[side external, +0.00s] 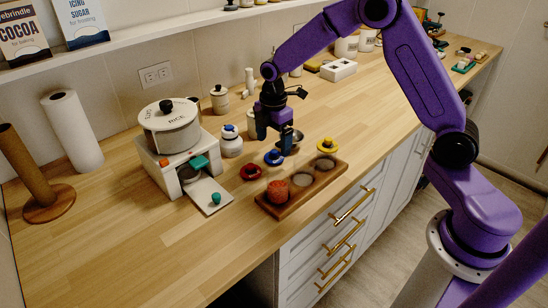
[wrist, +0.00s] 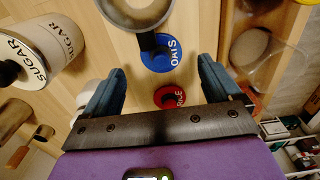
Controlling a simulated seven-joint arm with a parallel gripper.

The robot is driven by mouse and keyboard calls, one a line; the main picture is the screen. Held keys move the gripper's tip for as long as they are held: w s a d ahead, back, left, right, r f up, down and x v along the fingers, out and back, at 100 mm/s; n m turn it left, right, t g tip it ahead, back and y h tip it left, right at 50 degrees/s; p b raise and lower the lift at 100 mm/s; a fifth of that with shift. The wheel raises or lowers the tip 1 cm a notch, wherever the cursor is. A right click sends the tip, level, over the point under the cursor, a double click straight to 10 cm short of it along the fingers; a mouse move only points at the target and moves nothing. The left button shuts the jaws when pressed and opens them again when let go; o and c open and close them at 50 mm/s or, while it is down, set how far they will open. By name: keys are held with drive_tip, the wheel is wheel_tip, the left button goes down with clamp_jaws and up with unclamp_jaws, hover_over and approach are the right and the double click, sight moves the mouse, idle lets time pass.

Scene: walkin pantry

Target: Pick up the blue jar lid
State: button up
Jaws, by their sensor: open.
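The blue jar lid (side external: 273,158) lies flat on the wooden counter, beside the red lid (side external: 250,172). My gripper (side external: 273,134) is open, pointing down above the counter, just behind the blue lid in the side view. In the wrist view my gripper (wrist: 161,68) has nothing between its fingers. The red lid (wrist: 170,97) shows nearer the palm.
A metal cup (wrist: 136,10) sits close to the blue lid. A wooden tray (side external: 318,186) with round recesses and a red item stands in front. A yellow lid (side external: 327,145) is to the right, a white jar (side external: 231,146) to the left. The counter's front left is clear.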

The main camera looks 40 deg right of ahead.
sight(274, 151)
wheel_tip(274, 151, down, 4)
drive_tip(key=shift+s+f, duration=0.1)
drive_tip(key=c, duration=1.1)
drive_tip(key=shift+c, duration=0.2)
